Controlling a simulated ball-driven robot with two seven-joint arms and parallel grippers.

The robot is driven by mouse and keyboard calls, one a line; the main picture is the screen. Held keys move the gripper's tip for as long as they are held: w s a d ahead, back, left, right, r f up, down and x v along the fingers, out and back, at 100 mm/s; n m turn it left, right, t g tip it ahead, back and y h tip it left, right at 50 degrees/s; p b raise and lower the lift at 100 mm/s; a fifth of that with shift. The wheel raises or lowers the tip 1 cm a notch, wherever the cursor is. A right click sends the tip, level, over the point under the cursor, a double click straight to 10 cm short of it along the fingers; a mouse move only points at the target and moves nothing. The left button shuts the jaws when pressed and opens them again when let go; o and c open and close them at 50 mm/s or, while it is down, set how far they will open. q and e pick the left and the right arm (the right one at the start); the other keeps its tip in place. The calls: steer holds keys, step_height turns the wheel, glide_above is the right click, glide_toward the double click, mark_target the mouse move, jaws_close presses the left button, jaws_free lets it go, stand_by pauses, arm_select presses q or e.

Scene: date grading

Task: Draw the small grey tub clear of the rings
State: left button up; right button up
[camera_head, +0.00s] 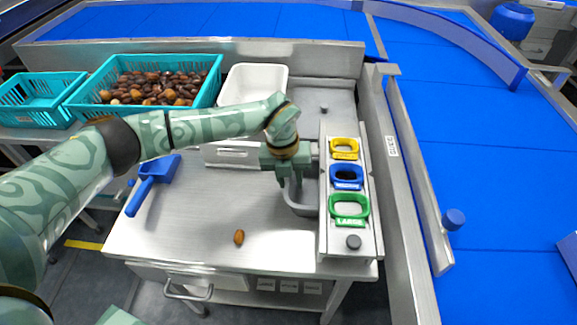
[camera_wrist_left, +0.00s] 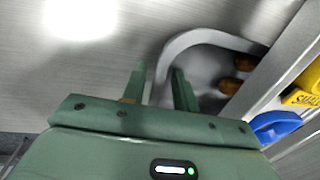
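The small grey tub (camera_head: 302,208) stands on the steel table against the left side of the ring stand (camera_head: 357,240). Part of it is hidden by my gripper and the stand. In the left wrist view its curved rim (camera_wrist_left: 205,38) shows, with brown dates (camera_wrist_left: 245,62) inside. My left gripper (camera_head: 295,197) points down at the tub's left wall. In the left wrist view its fingers (camera_wrist_left: 160,80) are apart, one on each side of the wall. The stand carries a yellow ring (camera_head: 344,142), a blue ring (camera_head: 346,170) and a green ring (camera_head: 349,198). My right gripper is out of view.
A single date (camera_head: 239,237) lies on the table (camera_head: 190,225) toward the front. A blue scoop (camera_head: 147,190) lies at the left. A white bin (camera_head: 254,78) and a teal crate of dates (camera_head: 215,75) stand behind. A metal rail and blue conveyor (camera_head: 480,170) bound the right.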

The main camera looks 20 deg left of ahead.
arm_select(q)
steer(key=shift+d+f, duration=0.1)
steer(key=shift+f, duration=0.7)
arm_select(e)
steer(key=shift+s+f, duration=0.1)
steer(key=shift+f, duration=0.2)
arm_select(q)
jaws_close()
